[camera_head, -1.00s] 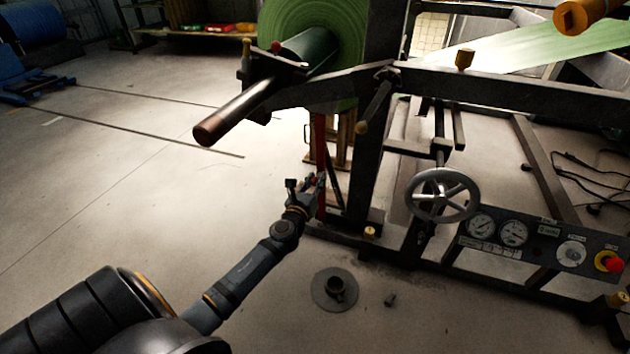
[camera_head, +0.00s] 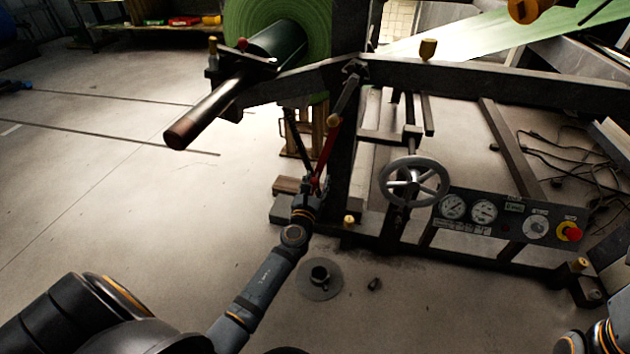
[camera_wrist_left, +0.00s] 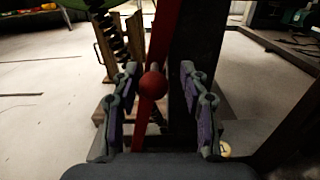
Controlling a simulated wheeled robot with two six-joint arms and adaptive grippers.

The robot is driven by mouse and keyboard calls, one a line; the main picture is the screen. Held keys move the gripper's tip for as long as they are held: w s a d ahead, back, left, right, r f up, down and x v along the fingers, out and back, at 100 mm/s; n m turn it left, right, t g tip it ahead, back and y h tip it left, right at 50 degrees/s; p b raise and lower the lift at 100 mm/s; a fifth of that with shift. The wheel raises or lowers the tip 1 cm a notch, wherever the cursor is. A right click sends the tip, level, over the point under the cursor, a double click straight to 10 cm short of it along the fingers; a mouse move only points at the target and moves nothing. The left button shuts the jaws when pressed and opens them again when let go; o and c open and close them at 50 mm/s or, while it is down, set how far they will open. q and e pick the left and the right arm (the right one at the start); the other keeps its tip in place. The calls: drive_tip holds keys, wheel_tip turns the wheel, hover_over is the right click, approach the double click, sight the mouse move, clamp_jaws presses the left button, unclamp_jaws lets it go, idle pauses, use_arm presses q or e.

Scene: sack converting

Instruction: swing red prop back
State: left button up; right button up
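The red prop (camera_head: 327,150) is a thin red bar beside the dark upright of the roll stand. In the head view it leans, with its upper end to the right. In the left wrist view the red prop (camera_wrist_left: 163,35) runs up the middle and carries a round red knob (camera_wrist_left: 153,86). My left gripper (camera_head: 309,184) is at the prop's lower part. In the left wrist view its fingers (camera_wrist_left: 157,80) are spread on either side of the knob, with gaps on both sides. Part of my right arm shows at the bottom right; its gripper is out of view.
A green roll (camera_head: 270,25) on a dark shaft (camera_head: 205,110) sits above my left arm. A handwheel (camera_head: 414,182) and gauge panel (camera_head: 500,218) stand to the right. A round flanged piece (camera_head: 320,279) lies on the floor. Open floor is on the left.

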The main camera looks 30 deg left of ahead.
use_arm(q)
drive_tip(key=v, duration=1.2)
drive_tip(key=shift+r, duration=0.2)
